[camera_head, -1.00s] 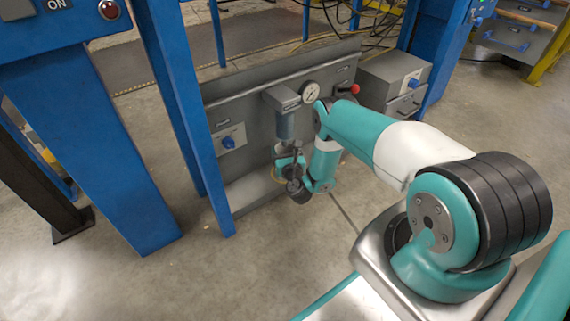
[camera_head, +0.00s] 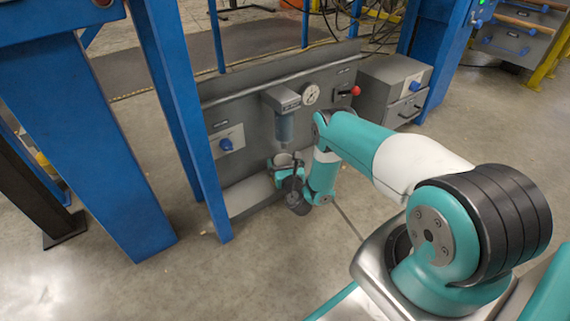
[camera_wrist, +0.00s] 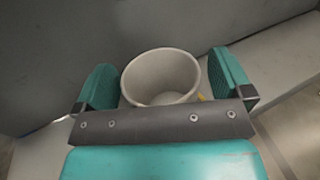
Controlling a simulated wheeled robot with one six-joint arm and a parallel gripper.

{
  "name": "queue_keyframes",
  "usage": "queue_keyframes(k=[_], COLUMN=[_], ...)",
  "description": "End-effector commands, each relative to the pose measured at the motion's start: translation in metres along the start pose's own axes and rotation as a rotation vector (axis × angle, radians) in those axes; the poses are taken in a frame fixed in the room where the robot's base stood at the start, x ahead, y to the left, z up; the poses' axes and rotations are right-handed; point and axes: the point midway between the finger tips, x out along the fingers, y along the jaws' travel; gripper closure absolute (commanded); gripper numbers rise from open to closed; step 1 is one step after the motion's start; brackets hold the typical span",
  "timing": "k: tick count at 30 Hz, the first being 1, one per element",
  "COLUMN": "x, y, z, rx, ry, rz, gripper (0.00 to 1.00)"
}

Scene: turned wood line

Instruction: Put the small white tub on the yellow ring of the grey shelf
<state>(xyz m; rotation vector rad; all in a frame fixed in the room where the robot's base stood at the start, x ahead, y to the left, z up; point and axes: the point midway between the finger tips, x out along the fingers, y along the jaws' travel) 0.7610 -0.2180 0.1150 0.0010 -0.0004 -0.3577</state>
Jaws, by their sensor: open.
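The small white tub (camera_wrist: 160,72) stands upright between the two teal fingers of my gripper (camera_wrist: 164,84) in the wrist view. My gripper is open, with a finger on each side and gaps to the tub. In the head view the tub (camera_head: 283,160) shows just above my gripper (camera_head: 287,172), over the grey shelf (camera_head: 250,196) at the foot of the grey panel. A small bit of yellow, perhaps the yellow ring (camera_wrist: 201,97), shows at the tub's lower right. The rest of the ring is hidden, so I cannot tell whether the tub is inside it.
A grey panel (camera_head: 240,110) rises directly behind the shelf. A filter unit with a clear bowl (camera_head: 284,125) hangs above the tub, near a gauge (camera_head: 311,95). A blue post (camera_head: 190,110) stands to the left. The floor (camera_head: 240,280) in front is clear.

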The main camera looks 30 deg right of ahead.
Motion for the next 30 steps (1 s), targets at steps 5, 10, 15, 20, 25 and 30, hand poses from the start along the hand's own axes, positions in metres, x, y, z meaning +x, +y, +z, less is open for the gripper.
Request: queue_keyframes(k=[5,10,15,20,25,30], x=[-0.003,-0.014,-0.030,-0.050,-0.074,-0.099], y=[0.000,0.000,0.000,0.000,0.000,0.000], z=[0.006,0.011,0.012,0.012,0.011,0.009], rx=[-0.001,-0.002,0.000,-0.001,-0.001,0.000], ry=[0.001,0.002,0.003,0.003,0.003,0.002], rz=[0.000,0.001,0.001,0.001,0.001,0.001], gripper=[0.03,0.03,0.03,0.03,0.03,0.03])
